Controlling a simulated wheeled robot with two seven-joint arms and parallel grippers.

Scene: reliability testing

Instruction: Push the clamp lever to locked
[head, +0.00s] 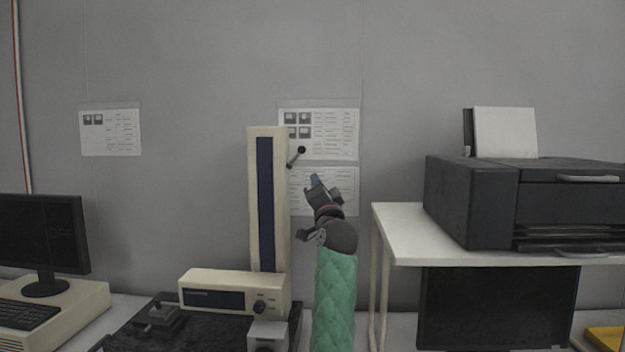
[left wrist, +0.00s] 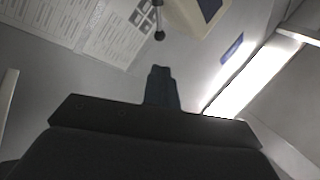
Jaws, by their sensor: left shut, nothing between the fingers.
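The clamp lever (head: 296,157) is a short dark rod with a black ball knob. It sticks out up and to the right from the side of the tall cream column (head: 282,200) of the tester. Its knob also shows in the left wrist view (left wrist: 159,35), ahead of the fingers. My left gripper (head: 314,181) is shut and empty, below and right of the lever, apart from it in the picture. Its closed fingers show in the left wrist view (left wrist: 161,72). My right gripper is not in view.
A cream control box (head: 232,290) stands at the column's foot on a dark base. A white shelf (head: 400,235) with a black printer (head: 470,200) stands right of my arm. A monitor (head: 40,233) is at far left. Paper sheets (head: 335,125) hang on the wall behind.

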